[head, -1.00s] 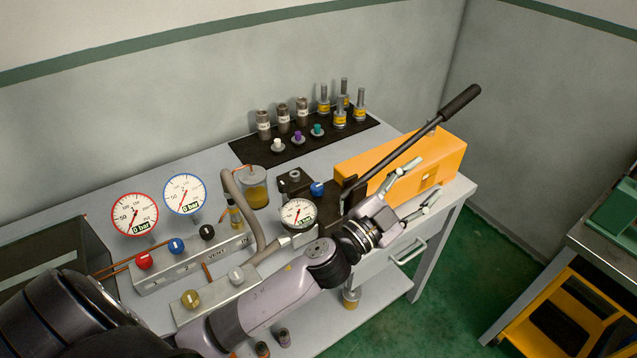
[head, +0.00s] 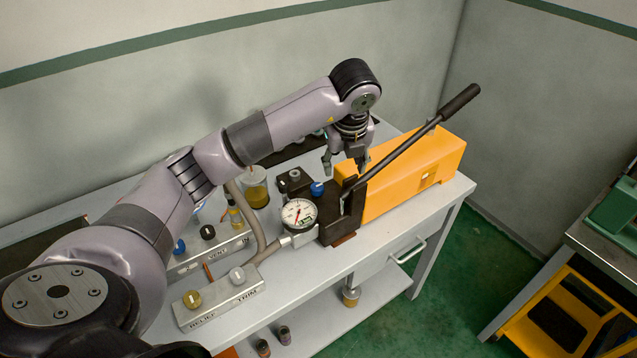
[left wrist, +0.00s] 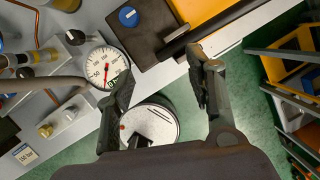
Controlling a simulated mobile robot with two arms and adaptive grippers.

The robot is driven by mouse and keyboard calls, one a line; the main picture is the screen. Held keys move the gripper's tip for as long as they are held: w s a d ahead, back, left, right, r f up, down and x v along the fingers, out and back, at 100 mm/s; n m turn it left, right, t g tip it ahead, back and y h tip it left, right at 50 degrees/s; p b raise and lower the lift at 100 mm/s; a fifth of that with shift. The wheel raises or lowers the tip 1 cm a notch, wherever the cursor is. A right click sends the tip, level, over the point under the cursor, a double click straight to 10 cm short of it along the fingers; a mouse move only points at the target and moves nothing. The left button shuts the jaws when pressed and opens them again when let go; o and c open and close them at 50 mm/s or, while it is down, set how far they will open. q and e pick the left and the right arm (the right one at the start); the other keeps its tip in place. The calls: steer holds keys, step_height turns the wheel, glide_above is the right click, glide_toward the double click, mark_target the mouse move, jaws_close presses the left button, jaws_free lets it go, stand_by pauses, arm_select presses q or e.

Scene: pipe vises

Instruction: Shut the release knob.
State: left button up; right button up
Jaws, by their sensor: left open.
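A blue knob (head: 317,188) with a white mark sits on the black block (head: 340,222) of the orange hand pump (head: 415,170). It also shows at the top of the left wrist view (left wrist: 128,16). I cannot tell from its mark whether it is shut. My left gripper (head: 345,164) is open and empty, pointing down above and behind the block, apart from the knob in the head view. The left wrist view shows its two fingers (left wrist: 160,75) spread with nothing between them. My right gripper is not in view.
The long black pump lever (head: 410,145) slants up to the right, close to my gripper. A dial gauge (head: 299,213) and hose stand left of the block. A valve block (head: 220,297) has a brass and a grey knob. My left arm hides the bench's back.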

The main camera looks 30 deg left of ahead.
arm_select(q)
steer(key=a+r+n+y, duration=0.1)
steer(key=a+r+y, duration=0.1)
steer(key=a, duration=0.2)
steer(key=p, duration=0.3)
glide_toward(317, 186)
steer(key=x, duration=0.8)
steer(key=shift+w+a+f, duration=0.1)
steer(key=shift+f, duration=0.25)
steer(key=shift+c, duration=0.3)
steer(key=shift+b, duration=0.3)
steer(key=c, duration=1.1)
